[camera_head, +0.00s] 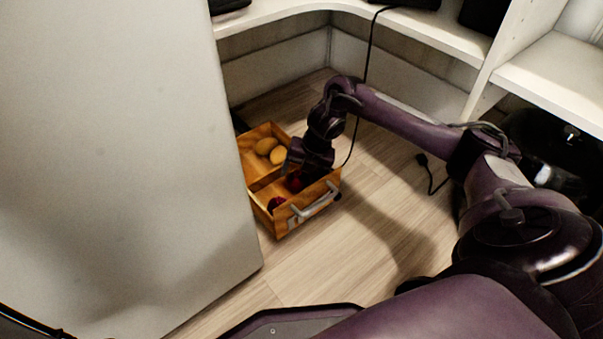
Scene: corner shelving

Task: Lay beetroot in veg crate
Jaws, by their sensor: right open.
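The veg crate (264,207) is a wooden box with a metal handle, standing on the floor beside the pale panel. A divider splits it. Two yellowish potatoes (266,146) lie in the far compartment. A dark red beetroot (276,203) lies in the near compartment at its left. Another dark red beetroot (294,183) is in the near compartment, right by my right gripper (297,168). My right gripper is open and reaches down into the crate; its fingertips are partly hidden. Whether it touches the beetroot I cannot tell. My left gripper is not in view.
A tall pale panel (120,150) stands close against the crate's left side. White corner shelves (430,32) run above and behind. The floor in front of the crate is clear.

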